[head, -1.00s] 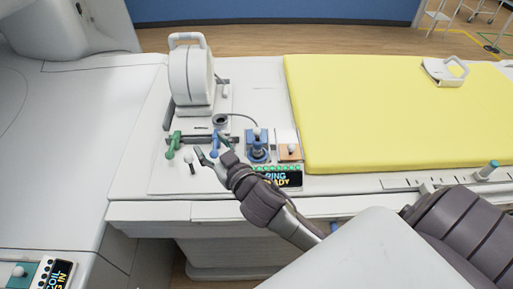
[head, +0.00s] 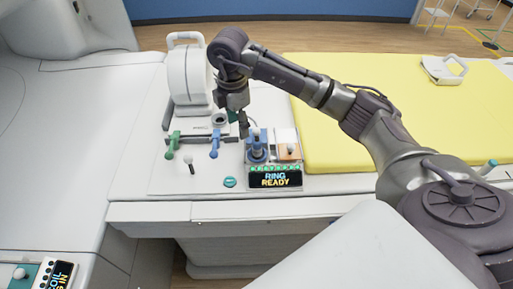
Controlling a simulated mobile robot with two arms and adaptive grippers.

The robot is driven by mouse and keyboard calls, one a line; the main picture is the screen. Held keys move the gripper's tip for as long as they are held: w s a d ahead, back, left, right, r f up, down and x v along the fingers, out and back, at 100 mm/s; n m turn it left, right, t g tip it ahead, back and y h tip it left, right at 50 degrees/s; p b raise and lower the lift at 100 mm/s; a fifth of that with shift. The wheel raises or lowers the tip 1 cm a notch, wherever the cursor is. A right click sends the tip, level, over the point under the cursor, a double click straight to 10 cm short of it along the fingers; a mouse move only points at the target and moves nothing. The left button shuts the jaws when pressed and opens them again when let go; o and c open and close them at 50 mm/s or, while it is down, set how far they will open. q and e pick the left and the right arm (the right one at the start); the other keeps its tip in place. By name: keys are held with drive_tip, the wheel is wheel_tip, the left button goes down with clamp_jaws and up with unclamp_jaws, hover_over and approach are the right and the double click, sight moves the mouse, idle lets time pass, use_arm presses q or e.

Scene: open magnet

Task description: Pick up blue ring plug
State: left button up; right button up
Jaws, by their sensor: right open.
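The blue ring plug (head: 257,152) appears to be the blue upright piece in the small station behind the display reading "RING READY" (head: 275,180). My right gripper (head: 241,125) points down just behind and left of this blue piece, above the white surface. It is open, and I see nothing held between its fingers. Its fingertips are small and partly overlap the background, so I cannot tell whether they touch anything. My left gripper is not in view.
A blue handle (head: 214,143) and a green handle (head: 172,145) stand on a dark rail left of the station. A white round coil (head: 190,78) rises behind them. A yellow mat (head: 400,125) lies to the right. A teal button (head: 229,182) sits in front.

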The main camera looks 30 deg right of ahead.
sight(256, 141)
drive_tip(key=shift+m+h, duration=0.6)
drive_tip(key=shift+h, duration=0.1)
drive_tip(key=d+f, duration=0.1)
drive_tip(key=f, duration=0.1)
drive_tip(key=d+f+p, duration=0.1)
drive_tip(key=f, duration=0.1)
drive_tip(key=d+f+p, duration=0.1)
drive_tip(key=d+f, duration=0.1)
drive_tip(key=shift+s+f, duration=0.2)
drive_tip(key=shift+f, duration=0.2)
drive_tip(key=shift+d+f+p, duration=0.3)
drive_tip(key=shift+f+p, duration=0.2)
drive_tip(key=shift+p, duration=0.05)
drive_tip(key=f+p, duration=0.1)
drive_tip(key=d+f, duration=0.1)
drive_tip(key=f, duration=0.1)
drive_tip(key=shift+f+p, duration=0.3)
drive_tip(key=shift+p, duration=0.05)
drive_tip(key=shift+d+f, duration=0.1)
drive_tip(key=shift+f, duration=0.3)
drive_tip(key=shift+c, duration=0.3)
clamp_jaws()
